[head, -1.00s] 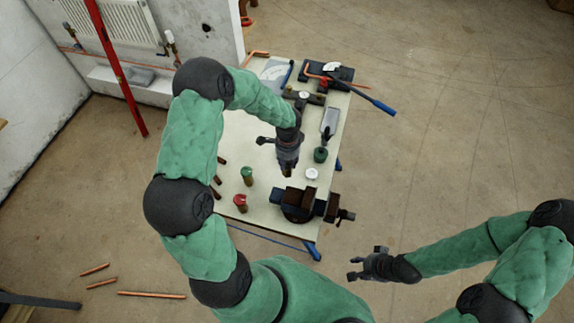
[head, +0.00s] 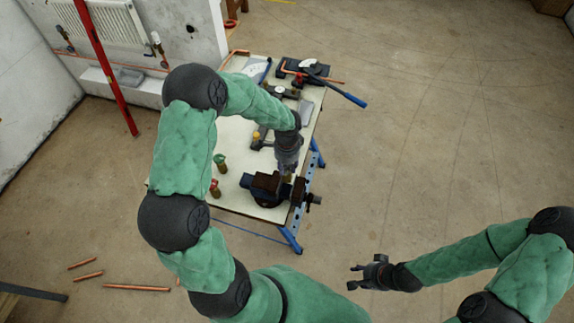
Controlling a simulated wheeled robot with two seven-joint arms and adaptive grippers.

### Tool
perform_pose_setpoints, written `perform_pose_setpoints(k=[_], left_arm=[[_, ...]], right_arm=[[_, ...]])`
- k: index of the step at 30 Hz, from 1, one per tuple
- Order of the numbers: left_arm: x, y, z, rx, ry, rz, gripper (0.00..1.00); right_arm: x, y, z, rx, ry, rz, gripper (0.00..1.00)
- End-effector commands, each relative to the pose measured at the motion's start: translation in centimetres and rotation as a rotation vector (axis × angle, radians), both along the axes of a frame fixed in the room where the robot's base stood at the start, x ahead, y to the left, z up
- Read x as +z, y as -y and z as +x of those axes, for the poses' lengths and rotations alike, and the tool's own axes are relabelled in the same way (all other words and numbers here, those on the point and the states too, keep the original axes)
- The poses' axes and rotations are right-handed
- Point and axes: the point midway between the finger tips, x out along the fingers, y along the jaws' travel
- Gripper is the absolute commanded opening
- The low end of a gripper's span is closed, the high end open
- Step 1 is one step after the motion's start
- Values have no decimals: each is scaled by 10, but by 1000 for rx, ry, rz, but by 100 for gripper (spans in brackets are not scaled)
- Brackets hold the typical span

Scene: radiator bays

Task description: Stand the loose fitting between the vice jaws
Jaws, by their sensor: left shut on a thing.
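The vice (head: 262,187) stands at the near right edge of the workbench, its dark brown jaws on top. My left gripper (head: 287,170) points down right beside and over the far side of the jaws. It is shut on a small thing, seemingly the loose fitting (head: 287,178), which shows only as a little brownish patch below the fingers. I cannot tell whether the fitting is between the jaws or above them. My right gripper (head: 355,277) is open and empty, over the floor right of the bench.
On the bench (head: 236,135) stand a green-topped fitting (head: 220,163) and a red-topped one (head: 214,188). A blue-handled pipe bender (head: 340,90) lies at the far end. Copper pipes (head: 136,287) lie on the floor. A red upright (head: 104,65) stands near the radiator (head: 108,22).

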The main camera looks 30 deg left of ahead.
Motion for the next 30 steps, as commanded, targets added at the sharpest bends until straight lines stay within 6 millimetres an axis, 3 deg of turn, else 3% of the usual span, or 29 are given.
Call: perform_pose_setpoints(k=[30], left_arm=[[-70,0,1,1,2,1,0]], right_arm=[[-55,0,0,-1,0,0,40]])
